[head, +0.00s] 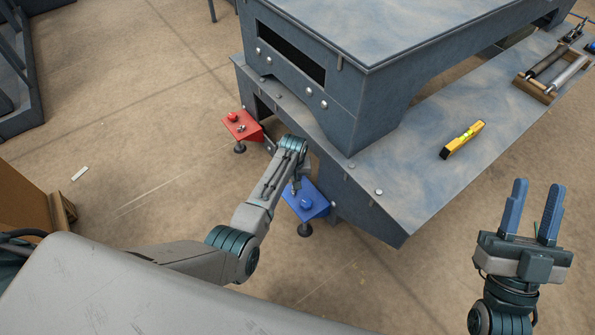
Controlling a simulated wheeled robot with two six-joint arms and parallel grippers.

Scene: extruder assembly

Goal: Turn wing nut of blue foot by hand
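The blue foot (317,208) sticks out from the lower corner of the grey machine frame, its dark levelling pad (304,230) below it on the floor. A blue wing nut (306,204) shows on its top face. My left arm reaches in from the left, and its gripper (296,187) points down at the left edge of the blue foot, close to the wing nut. The wrist hides much of this gripper; I cannot tell whether it touches the nut. My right gripper (537,212) is open and empty, fingers up, away from the foot at the right.
A red foot (243,126) with a red knob stands farther back along the frame. The grey machine base (390,165) carries a yellow spirit level (462,139) and a wooden tray with rollers (536,87). Floor in front of the blue foot is clear.

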